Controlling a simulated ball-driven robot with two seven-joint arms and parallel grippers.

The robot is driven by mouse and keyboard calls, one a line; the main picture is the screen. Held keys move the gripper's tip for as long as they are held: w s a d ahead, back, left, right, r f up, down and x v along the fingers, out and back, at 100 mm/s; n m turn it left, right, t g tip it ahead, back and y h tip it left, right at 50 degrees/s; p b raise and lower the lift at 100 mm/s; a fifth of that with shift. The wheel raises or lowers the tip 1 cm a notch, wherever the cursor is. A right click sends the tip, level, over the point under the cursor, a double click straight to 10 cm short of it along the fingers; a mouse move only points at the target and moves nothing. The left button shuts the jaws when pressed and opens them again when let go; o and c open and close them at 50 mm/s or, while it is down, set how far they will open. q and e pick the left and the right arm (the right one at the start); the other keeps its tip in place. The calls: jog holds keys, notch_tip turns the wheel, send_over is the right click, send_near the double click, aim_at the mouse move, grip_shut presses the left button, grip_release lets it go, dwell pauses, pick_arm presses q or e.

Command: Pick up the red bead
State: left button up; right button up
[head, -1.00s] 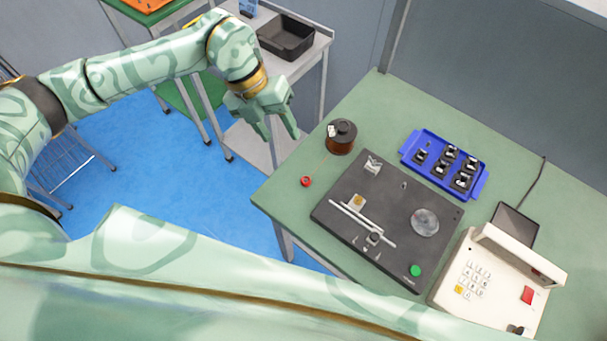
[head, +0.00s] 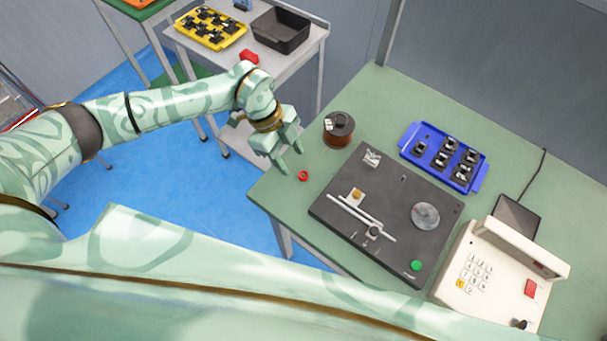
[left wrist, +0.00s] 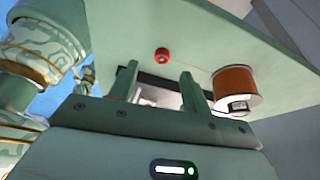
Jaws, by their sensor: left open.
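The red bead (head: 303,176) is a small red ring lying on the green table, near its left edge and left of the black winder plate. It also shows in the left wrist view (left wrist: 162,54), beyond the fingertips, with a thin wire running from it to the copper spool. My left gripper (head: 292,160) is open and empty. Its fingertips are close to the bead in the head view, just above and left of it, apart from it. In the left wrist view the two fingers (left wrist: 158,72) point toward the table. My right gripper is not in view.
The copper wire spool (head: 338,128) stands just behind the bead. The black winder plate (head: 335,215) lies to the right, with a blue tray (head: 408,152) behind it. A white keypad unit (head: 448,290) is at the front right. A side cart holds a black bin (head: 281,46).

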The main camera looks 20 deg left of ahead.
aim_at(302, 174)
pick_arm(q)
jog(key=x, duration=0.2)
jog(key=b+x, duration=0.1)
jog(key=x, duration=0.3)
jog(key=shift+w+d+b, duration=0.15)
jog(key=shift+w+b, duration=0.05)
jog(key=shift+b, duration=0.15)
jog(key=shift+r, duration=0.15)
grip_shut()
